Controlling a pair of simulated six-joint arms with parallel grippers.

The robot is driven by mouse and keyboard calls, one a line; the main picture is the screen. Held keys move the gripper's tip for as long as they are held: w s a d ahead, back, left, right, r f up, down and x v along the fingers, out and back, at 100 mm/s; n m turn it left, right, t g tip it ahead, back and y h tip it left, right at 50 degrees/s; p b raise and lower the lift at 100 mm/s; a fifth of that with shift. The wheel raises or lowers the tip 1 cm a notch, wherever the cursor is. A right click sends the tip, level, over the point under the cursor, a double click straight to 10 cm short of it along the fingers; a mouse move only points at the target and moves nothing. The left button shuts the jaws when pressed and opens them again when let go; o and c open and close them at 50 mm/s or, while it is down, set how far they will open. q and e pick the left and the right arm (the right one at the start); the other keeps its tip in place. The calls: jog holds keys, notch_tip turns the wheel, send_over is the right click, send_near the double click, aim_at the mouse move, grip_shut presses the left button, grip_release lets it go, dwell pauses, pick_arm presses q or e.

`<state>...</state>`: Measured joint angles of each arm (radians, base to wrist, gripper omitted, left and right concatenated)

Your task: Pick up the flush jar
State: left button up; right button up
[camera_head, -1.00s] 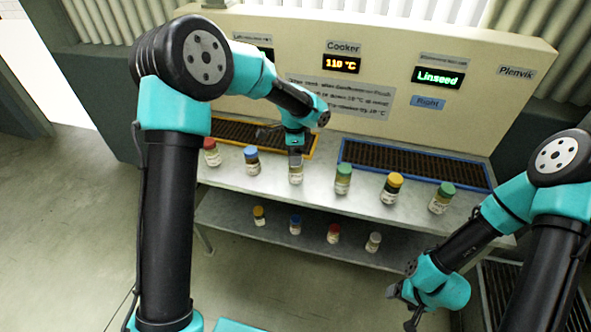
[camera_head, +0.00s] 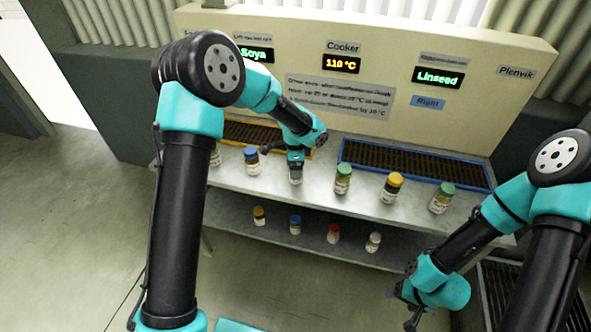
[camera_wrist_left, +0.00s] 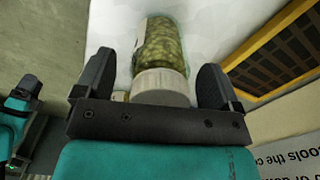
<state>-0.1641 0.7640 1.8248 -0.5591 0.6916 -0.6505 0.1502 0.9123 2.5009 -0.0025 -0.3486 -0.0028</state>
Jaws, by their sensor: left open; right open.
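Several small jars with coloured lids stand on the upper shelf; their labels are too small to read, so I cannot tell which is the flush jar. My left gripper (camera_head: 295,168) is at a white-lidded jar (camera_head: 296,181) in the middle of the row and hides most of it. In the left wrist view this jar (camera_wrist_left: 160,48), with greenish-yellow contents, lies between the open fingers (camera_wrist_left: 160,75), the lid nearest the palm. A gap shows beside the lid. My right gripper (camera_head: 405,300) is at the lower right, away from the jars; its fingers are small here.
A blue-lidded jar (camera_head: 252,160) stands left of the left gripper and a green-lidded jar (camera_head: 343,178) right of it. Behind are an orange-framed grate (camera_head: 240,133) and a blue-framed grate (camera_head: 415,165). A lower shelf (camera_head: 320,252) holds more jars.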

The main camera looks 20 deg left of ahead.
dwell(0.4)
pick_arm(q)
jog(key=c, duration=1.2)
